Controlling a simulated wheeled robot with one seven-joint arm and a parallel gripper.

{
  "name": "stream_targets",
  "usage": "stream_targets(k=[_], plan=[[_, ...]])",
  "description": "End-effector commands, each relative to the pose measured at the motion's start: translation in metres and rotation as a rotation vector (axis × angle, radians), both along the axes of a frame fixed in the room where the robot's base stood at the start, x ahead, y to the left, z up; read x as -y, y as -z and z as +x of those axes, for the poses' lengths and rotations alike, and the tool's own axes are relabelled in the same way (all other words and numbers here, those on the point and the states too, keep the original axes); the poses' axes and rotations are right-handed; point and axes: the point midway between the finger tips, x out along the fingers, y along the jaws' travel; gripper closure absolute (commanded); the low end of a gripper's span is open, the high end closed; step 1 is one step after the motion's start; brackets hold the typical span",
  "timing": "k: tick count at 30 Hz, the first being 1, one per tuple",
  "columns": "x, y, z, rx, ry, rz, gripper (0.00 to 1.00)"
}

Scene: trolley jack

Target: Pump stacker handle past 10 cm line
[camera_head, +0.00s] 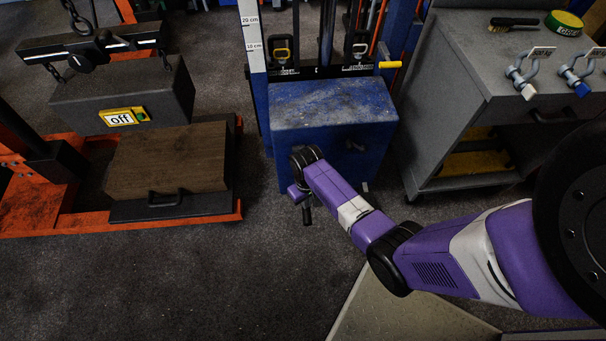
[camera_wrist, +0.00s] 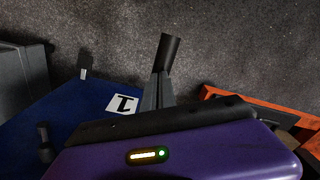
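The blue stacker (camera_head: 330,110) stands at the centre of the head view. A white scale strip (camera_head: 253,40) with 10 cm and 20 cm marks runs up its left side. My gripper (camera_head: 300,192) is low at the stacker's front left corner, partly hidden by my wrist. A short dark cylindrical handle (camera_head: 306,215) sticks out beside it. In the wrist view the handle's dark end (camera_wrist: 172,50) juts out at my grey fingertips (camera_wrist: 155,92). The fingers touch or nearly touch it; whether they are clamped is unclear. The stacker's blue body also shows in the wrist view (camera_wrist: 70,115).
A lever with a yellow grip (camera_head: 390,64) is at the stacker's upper right. A grey cabinet (camera_head: 440,120) with shackles (camera_head: 520,72) stands at right. The front left floor is clear.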

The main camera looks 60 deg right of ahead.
Motion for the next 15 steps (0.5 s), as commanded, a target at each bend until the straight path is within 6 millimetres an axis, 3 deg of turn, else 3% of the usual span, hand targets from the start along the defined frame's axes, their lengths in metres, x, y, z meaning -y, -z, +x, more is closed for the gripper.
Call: stream_targets(k=[1, 15], plan=[[0.000, -0.012, 0.001, 0.004, -0.001, -0.002, 1.00], [-0.003, -0.061, -0.002, -0.004, -0.002, 0.004, 1.00]])
